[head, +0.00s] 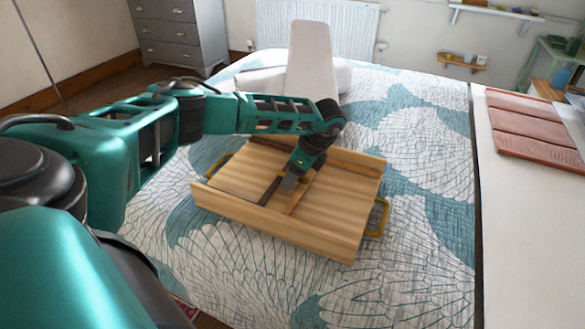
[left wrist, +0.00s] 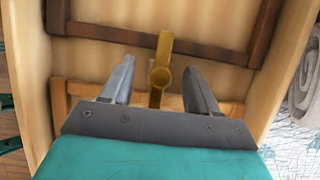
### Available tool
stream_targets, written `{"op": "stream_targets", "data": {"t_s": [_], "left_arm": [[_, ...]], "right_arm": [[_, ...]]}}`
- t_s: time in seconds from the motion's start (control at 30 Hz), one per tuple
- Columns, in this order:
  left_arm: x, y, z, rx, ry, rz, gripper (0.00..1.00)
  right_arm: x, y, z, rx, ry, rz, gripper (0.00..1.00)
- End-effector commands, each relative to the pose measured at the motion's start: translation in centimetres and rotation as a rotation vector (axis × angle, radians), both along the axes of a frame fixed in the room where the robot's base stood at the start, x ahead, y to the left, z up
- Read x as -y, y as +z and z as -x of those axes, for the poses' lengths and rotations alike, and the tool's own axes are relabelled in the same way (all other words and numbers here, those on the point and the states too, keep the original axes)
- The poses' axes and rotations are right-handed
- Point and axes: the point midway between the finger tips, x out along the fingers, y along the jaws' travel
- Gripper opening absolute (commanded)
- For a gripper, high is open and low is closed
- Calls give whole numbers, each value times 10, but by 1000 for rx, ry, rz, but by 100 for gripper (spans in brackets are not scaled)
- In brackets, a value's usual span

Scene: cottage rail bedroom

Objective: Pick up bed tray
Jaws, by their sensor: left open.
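The wooden bed tray (head: 340,190) lies on the patterned bed, with its near wall facing me. It has a brass-coloured handle (head: 378,217) at its right end and another at its left end. Dark brown and lighter wooden strips cross its inside. My left gripper (head: 290,184) reaches down over the middle of the tray. My right gripper is not in view.
A white surface with a reddish slatted panel (head: 525,125) is at the right. A grey chest of drawers (head: 180,35) stands at the back left. The bed right of the tray is clear.

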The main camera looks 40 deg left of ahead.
Motion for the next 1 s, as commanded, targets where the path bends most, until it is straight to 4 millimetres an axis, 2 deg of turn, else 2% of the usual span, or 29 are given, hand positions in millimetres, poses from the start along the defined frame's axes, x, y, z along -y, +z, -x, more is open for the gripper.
{"op": "stream_targets", "data": {"t_s": [0.07, 0.67, 1.0], "left_arm": [[0, 0, 0, 0, 0, 0, 59], [1, 1, 0, 0, -1, 0, 1], [1, 1, 0, 0, -1, 1, 0]], "right_arm": [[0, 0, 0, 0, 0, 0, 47], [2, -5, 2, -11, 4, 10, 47], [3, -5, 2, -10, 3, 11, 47]]}}
